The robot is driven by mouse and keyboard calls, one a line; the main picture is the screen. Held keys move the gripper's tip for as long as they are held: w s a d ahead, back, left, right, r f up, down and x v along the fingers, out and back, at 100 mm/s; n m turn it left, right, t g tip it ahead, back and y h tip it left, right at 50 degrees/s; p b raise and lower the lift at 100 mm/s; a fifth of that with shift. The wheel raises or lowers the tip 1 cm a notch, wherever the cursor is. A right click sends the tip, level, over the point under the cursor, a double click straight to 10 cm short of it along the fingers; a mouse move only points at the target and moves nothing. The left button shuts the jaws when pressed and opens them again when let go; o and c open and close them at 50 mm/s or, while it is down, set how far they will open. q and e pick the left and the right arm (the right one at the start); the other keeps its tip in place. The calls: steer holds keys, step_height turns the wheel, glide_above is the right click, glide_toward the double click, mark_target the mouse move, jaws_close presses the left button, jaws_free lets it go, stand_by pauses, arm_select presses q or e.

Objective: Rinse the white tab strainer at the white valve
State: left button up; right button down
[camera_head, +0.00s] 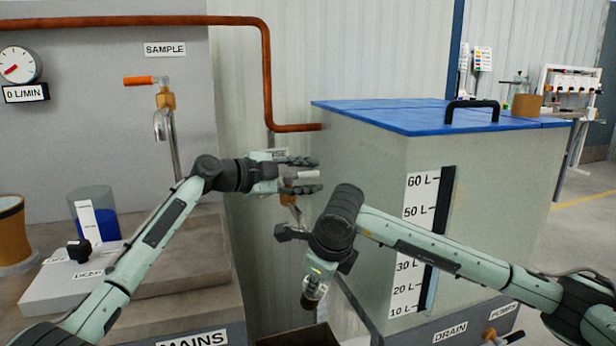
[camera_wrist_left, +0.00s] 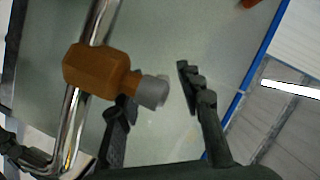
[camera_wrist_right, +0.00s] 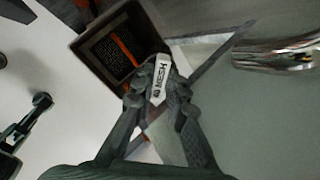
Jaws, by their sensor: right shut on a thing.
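The valve has a brass body (camera_wrist_left: 100,72) on a chrome pipe (camera_wrist_left: 72,125) in the left wrist view. Its pale handle end (camera_wrist_left: 154,92) lies between the fingers of my left gripper (camera_wrist_left: 160,105), which are apart from each other. In the head view my left gripper (camera_head: 305,177) reaches to the pale handle (camera_head: 308,175). My right gripper (camera_wrist_right: 158,90) is shut on a white tab (camera_wrist_right: 161,80) with "MESH" lettering. In the head view the strainer (camera_head: 313,289) hangs below my right gripper; its lower part is small and dark. The fingers hide part of it.
A dark open basin (camera_head: 268,341) is below the right gripper; it also shows in the right wrist view (camera_wrist_right: 100,30). A large tank with a blue lid (camera_head: 400,115) stands to the right. The sample tap (camera_head: 165,100) is at left on the grey panel.

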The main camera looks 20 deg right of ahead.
arm_select(q)
steer(key=shift+a, duration=0.1)
steer(key=v, duration=1.2)
steer(key=shift+f+b, duration=0.55)
steer(key=shift+b, duration=0.05)
arm_select(e)
steer(key=s+a, duration=0.5)
steer(key=s, duration=0.1)
steer(key=shift+a, duration=0.1)
stand_by(0.6)
stand_by(0.4)
